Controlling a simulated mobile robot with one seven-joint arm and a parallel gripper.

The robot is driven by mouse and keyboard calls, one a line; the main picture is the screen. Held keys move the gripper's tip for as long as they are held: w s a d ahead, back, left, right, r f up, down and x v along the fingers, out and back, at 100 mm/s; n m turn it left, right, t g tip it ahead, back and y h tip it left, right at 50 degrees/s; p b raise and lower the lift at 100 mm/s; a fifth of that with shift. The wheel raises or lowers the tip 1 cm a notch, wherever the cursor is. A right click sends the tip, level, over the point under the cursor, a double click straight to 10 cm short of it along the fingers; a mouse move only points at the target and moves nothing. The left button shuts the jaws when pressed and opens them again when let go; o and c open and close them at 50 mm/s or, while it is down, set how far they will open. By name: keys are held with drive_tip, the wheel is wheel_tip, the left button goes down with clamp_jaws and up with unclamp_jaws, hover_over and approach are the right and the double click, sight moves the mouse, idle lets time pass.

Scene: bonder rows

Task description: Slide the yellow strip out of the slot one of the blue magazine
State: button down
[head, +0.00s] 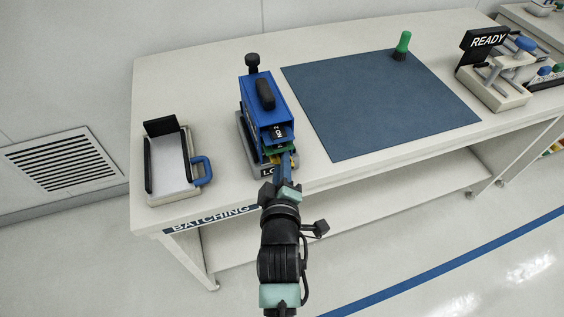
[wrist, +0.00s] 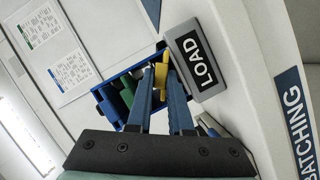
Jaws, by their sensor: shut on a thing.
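The blue magazine (head: 262,104) stands on the left part of the white bench, its open end facing my arm; it also shows in the wrist view (wrist: 139,71). The yellow strip (wrist: 161,75) is at the magazine's mouth, on the side by the LOAD plate. My gripper (head: 286,160) is at the mouth, and in the wrist view its two blue fingers (wrist: 162,88) are shut on the yellow strip's end. Green strips (wrist: 127,92) sit beside it in the magazine. How far the yellow strip reaches inside is hidden.
A LOAD plate (wrist: 195,60) is close beside the fingers. A white tray with a blue handle (head: 170,174) stands at the left. A dark blue mat (head: 375,105) with a green-topped tool (head: 402,45) lies right. A READY fixture (head: 495,85) is at far right.

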drive_tip(key=shift+s, duration=0.1)
drive_tip(key=s+d+p, duration=0.2)
drive_tip(key=s, duration=0.6)
drive_tip(key=s+d+p, duration=0.3)
drive_tip(key=s, duration=0.6)
drive_tip(key=shift+s+d, duration=0.2)
drive_tip(key=shift+d, duration=0.15)
idle(1.0)
